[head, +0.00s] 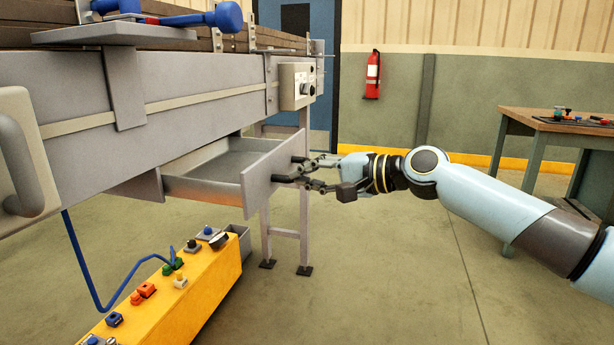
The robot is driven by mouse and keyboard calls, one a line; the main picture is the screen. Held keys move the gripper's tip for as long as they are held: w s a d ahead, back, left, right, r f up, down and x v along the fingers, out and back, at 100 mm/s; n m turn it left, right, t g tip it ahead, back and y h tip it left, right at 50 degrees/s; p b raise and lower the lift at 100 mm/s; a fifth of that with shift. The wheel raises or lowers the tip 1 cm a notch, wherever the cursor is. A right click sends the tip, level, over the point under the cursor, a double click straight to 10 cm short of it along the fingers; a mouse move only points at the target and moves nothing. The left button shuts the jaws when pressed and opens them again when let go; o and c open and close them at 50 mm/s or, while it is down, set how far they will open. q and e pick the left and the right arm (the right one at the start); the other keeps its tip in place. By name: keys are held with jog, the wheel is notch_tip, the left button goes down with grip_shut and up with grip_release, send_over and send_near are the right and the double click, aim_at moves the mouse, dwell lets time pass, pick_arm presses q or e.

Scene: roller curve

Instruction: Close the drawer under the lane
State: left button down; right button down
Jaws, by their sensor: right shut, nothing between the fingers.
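The grey drawer (256,188) under the lane (190,85) stands pulled out, its empty tray (225,158) showing behind the front panel. A dark handle runs along the outer face of the front panel, partly hidden by my fingers. My right gripper (290,172) comes in from the right, with its fingertips at the drawer front by the handle. It is shut with nothing held; I cannot tell whether the tips touch the panel. My left gripper is not in view.
A yellow control box (205,290) with several coloured buttons and a blue cable stands below the drawer. A lane support leg (304,225) stands behind the gripper. A workbench (545,125) is at right, a fire extinguisher (372,75) on the wall. The floor at centre right is clear.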

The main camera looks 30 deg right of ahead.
jog(key=w+a, duration=0.3)
jog(key=w, duration=0.1)
jog(key=w+a, duration=0.8)
jog(key=shift+w, duration=0.4)
jog(key=shift+w+a, duration=0.2)
jog(key=shift+w, duration=0.05)
jog(key=shift+r, duration=0.1)
jog(key=shift+w+r, duration=0.1)
jog(key=shift+w, duration=0.05)
